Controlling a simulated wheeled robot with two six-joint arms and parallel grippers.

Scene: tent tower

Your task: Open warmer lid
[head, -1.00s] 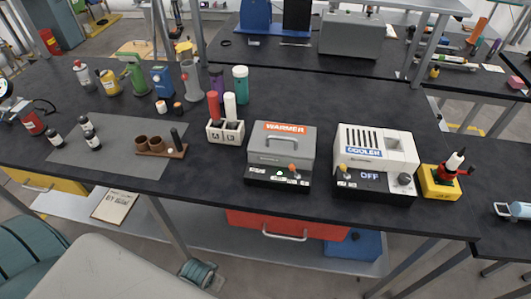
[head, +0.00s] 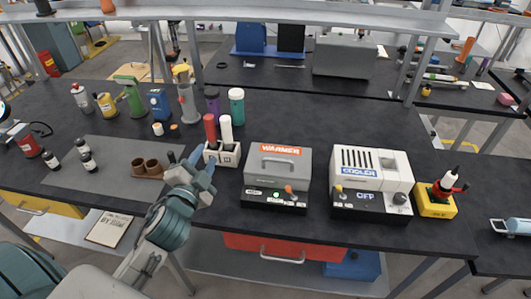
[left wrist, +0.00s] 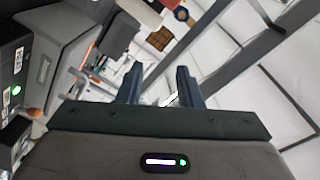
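The warmer (head: 277,172) is a grey box with an orange WARMER label on top, a grey lid handle (head: 279,161) and a dark front panel (head: 275,198) with a green light and an orange-tipped lever. Its lid looks shut. My left gripper (head: 199,168) is left of the warmer, in front of the white two-slot holder, and touches neither as far as I can tell. In the left wrist view its two fingers (left wrist: 157,85) stand apart with nothing between them. The warmer (left wrist: 62,62) shows tilted at the left of that view. My right gripper is not in view.
The cooler (head: 372,168) reads OFF and stands right of the warmer. Clear table lies behind the warmer.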

